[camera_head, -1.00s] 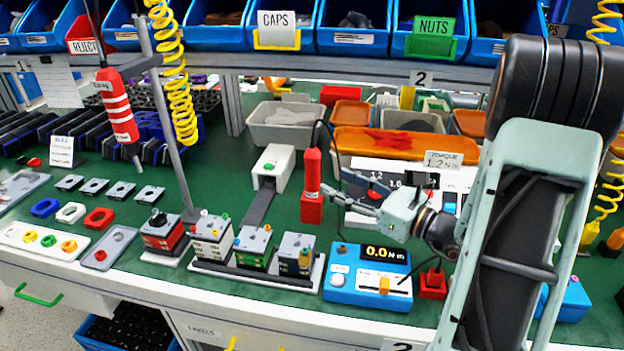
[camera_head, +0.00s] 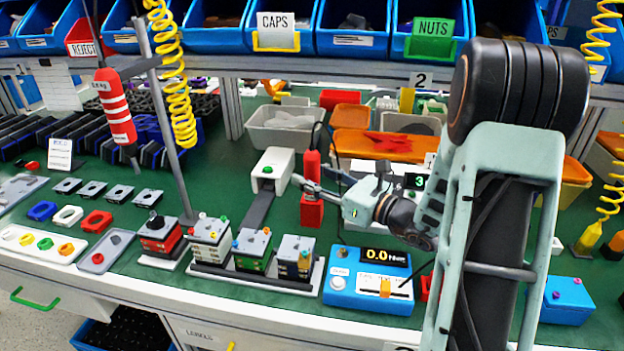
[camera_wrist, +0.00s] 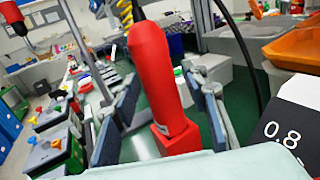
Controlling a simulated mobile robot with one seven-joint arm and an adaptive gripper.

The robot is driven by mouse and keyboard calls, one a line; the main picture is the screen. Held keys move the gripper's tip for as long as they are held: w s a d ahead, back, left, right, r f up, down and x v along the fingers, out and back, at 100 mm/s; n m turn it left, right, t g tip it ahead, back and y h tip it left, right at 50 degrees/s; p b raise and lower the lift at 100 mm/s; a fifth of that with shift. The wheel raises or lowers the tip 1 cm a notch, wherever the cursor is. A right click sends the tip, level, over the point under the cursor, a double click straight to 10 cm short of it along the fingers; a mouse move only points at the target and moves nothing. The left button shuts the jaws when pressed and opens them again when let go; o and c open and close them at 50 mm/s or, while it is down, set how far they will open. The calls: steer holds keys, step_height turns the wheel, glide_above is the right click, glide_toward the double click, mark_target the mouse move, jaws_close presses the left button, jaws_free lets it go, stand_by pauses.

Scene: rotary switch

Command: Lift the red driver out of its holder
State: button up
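The red driver (camera_head: 312,163) stands upright in its red block holder (camera_head: 312,212), behind the blue torque unit. In the wrist view the driver (camera_wrist: 160,75) fills the middle, with its lower end in the holder (camera_wrist: 178,140). My gripper (camera_head: 311,181) has come in from the right, with its fingers at the driver's lower part, just above the holder. In the wrist view my gripper (camera_wrist: 160,88) is open, one finger on each side of the driver. Gaps show between the fingers and the driver. The driver's tip is hidden in the holder.
A blue torque unit (camera_head: 345,289) reading 0.0 stands in front. Switch assemblies (camera_head: 254,247) stand to the left of it. A striped red driver (camera_head: 116,112) hangs at the left by a pole (camera_head: 170,130). Grey and orange bins (camera_head: 285,133) stand behind. A dark cable rises from the red driver.

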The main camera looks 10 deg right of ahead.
mark_target(312, 145)
jaws_close()
steer(key=shift+r, duration=0.1)
step_height(312, 145, up, 10)
steer(key=p, duration=0.2)
steer(key=shift+p, duration=0.4)
steer(key=shift+c, duration=1.8)
jaws_free()
jaws_close()
